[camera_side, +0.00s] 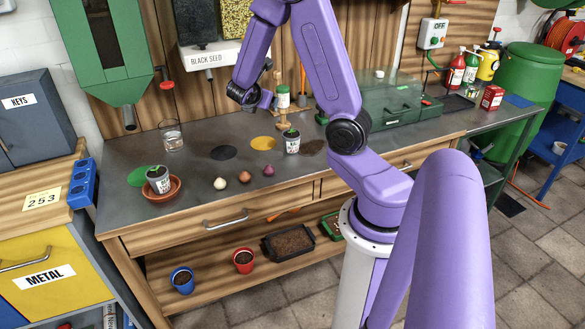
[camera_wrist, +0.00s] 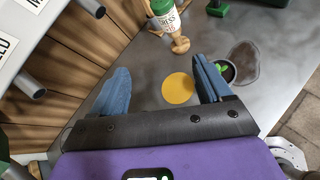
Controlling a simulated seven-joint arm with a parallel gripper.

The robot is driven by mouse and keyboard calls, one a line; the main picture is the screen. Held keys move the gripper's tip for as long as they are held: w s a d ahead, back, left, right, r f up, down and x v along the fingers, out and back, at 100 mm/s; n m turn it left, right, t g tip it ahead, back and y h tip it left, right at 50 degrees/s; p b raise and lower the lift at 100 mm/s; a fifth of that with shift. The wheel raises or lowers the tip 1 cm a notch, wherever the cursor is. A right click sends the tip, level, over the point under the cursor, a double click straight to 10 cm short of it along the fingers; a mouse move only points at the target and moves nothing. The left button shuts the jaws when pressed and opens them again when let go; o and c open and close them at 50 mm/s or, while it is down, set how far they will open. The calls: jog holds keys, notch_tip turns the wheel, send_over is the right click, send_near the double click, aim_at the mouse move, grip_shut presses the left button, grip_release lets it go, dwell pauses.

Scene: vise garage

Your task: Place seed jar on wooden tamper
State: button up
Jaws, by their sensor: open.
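The seed jar (camera_side: 283,97), white-labelled with a green lid, is at the back of the bench in the side view. It also shows at the top of the wrist view (camera_wrist: 164,20). The wooden tamper (camera_side: 284,124) shows directly below the jar, its round wooden end also in the wrist view (camera_wrist: 180,44). The jar appears upright on top of the tamper, though the contact is not clear. My gripper (camera_side: 266,99) is left of the jar in the side view. In the wrist view my gripper (camera_wrist: 163,86) has its blue fingers wide apart with nothing between them.
A yellow disc (camera_side: 263,143) and a dark disc (camera_side: 223,152) lie flat on the bench. A potted plant (camera_side: 159,180), several bulbs (camera_side: 245,177) and a green case (camera_side: 390,102) are also there.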

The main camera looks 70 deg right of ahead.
jog(key=s+a+m+y, duration=0.2)
jog(key=s+a+y, duration=0.15)
jog(key=a, duration=0.65)
jog(key=s+a+m+y, duration=0.2)
jog(key=s+a+y, duration=0.15)
jog(key=a, duration=0.65)
jog(key=s+a+r+g+y, duration=0.1)
jog(key=s+a+y, duration=0.4)
jog(key=s+a, duration=0.7)
jog(key=s+g, duration=0.1)
jog(key=s, duration=0.3)
jog(key=shift+a+r+m, duration=0.15)
jog(key=shift+a+m, duration=0.15)
jog(key=shift+a, duration=0.1)
